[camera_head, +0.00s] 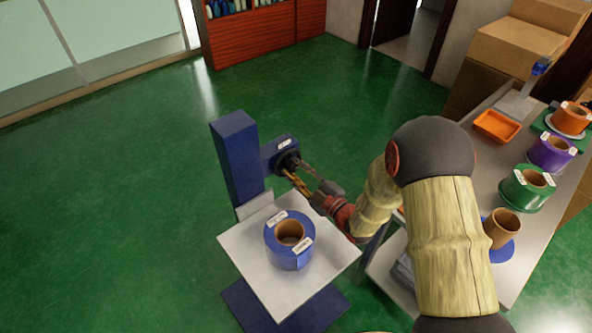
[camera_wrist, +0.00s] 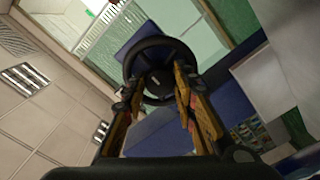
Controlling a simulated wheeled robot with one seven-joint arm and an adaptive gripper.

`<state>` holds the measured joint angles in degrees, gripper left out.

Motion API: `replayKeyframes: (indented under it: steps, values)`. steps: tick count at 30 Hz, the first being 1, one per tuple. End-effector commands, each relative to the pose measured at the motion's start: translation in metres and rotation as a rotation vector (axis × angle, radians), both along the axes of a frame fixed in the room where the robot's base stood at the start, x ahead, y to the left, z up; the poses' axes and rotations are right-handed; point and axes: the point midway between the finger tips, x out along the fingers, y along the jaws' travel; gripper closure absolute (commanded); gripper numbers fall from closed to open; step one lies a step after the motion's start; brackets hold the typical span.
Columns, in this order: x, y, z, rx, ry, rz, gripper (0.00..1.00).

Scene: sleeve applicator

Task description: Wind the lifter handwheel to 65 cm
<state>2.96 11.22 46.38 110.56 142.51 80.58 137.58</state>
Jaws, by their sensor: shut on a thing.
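The lifter is a blue column (camera_head: 237,160) with a white platform (camera_head: 247,262) on its front. Its black handwheel (camera_head: 288,161) sits on a blue box at the column's right side. A blue roll (camera_head: 288,247) with white labels stands on the platform. My gripper (camera_head: 290,172) reaches the handwheel from the right and is shut on it. In the wrist view the dark round handwheel (camera_wrist: 160,53) lies at the ends of my yellow-patterned fingers (camera_wrist: 160,88). The exact finger contact is partly hidden, and no height reading is legible.
A grey bench (camera_head: 482,140) on the right holds an orange tray (camera_head: 497,126), an orange roll (camera_head: 570,118), a purple roll (camera_head: 551,152), a green roll (camera_head: 527,188) and a brown core (camera_head: 502,227). Cardboard boxes (camera_head: 520,50) stand behind. The green floor (camera_head: 120,200) left of the lifter is clear.

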Motion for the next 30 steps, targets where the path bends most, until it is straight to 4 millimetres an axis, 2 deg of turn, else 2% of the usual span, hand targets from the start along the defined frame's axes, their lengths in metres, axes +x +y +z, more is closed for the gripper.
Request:
replayKeyframes:
  steps: [10, 20, 30]
  values:
    - [-0.0006, 0.0003, -0.0010, 0.000, 0.002, 0.001, 0.98]
    - [-0.0007, 0.0003, -0.0005, -0.038, -0.022, 0.001, 0.98]
    - [-0.0006, -0.0001, 0.0006, -0.231, -0.152, 0.001, 0.98]
